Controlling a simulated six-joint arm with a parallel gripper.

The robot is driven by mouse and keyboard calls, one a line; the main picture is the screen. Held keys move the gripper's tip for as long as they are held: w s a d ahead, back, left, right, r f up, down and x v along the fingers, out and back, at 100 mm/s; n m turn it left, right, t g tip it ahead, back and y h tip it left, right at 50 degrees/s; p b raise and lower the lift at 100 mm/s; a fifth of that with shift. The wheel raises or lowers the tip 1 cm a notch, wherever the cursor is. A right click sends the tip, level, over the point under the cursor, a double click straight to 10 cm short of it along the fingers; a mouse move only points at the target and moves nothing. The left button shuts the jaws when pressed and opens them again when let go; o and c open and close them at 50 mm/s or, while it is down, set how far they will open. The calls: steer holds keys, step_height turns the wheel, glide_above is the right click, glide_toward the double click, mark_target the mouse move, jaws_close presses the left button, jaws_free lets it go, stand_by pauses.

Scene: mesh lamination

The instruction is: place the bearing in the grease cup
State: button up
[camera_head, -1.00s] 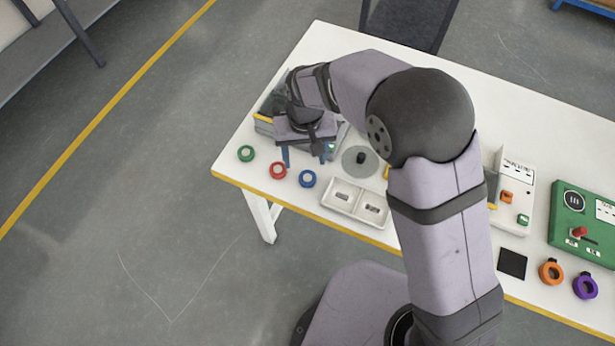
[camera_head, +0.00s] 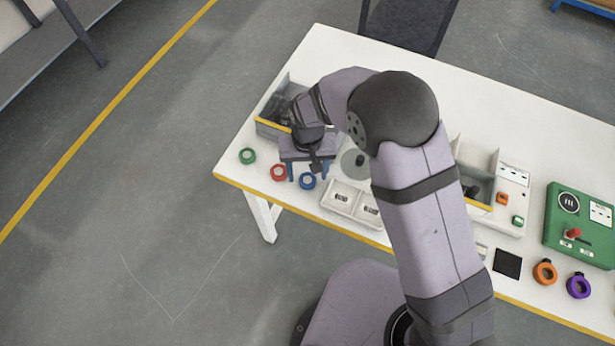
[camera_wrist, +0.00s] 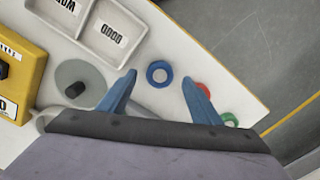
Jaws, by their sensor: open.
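Three ring-shaped parts, green (camera_head: 247,150), red (camera_head: 273,172) and blue (camera_head: 307,187), lie near the table's left front edge; I cannot tell which, if any, is the bearing. My gripper (camera_head: 308,170) is open and points down above the blue ring. In the wrist view the blue ring (camera_wrist: 149,73) shows between the spread fingertips (camera_wrist: 159,80), with nothing held. There the red ring (camera_wrist: 205,88) is partly behind the right finger, and the green ring (camera_wrist: 229,117) lies beyond it. I cannot identify a grease cup for certain.
A white two-part tray (camera_head: 343,211) with labels and a grey disc (camera_head: 348,164) with a black knob lie right of the rings. A grey bin (camera_head: 268,129) stands behind. Orange (camera_head: 535,272) and purple (camera_head: 569,286) rings and a green panel (camera_head: 555,220) are at right.

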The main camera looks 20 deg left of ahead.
mark_target(308, 180)
steer(key=shift+f, duration=1.2)
steer(key=c, duration=1.3)
steer(key=shift+r, duration=0.2)
step_height(308, 180, up, 10)
steer(key=shift+f+b, duration=0.1)
steer(key=shift+b, duration=1.1)
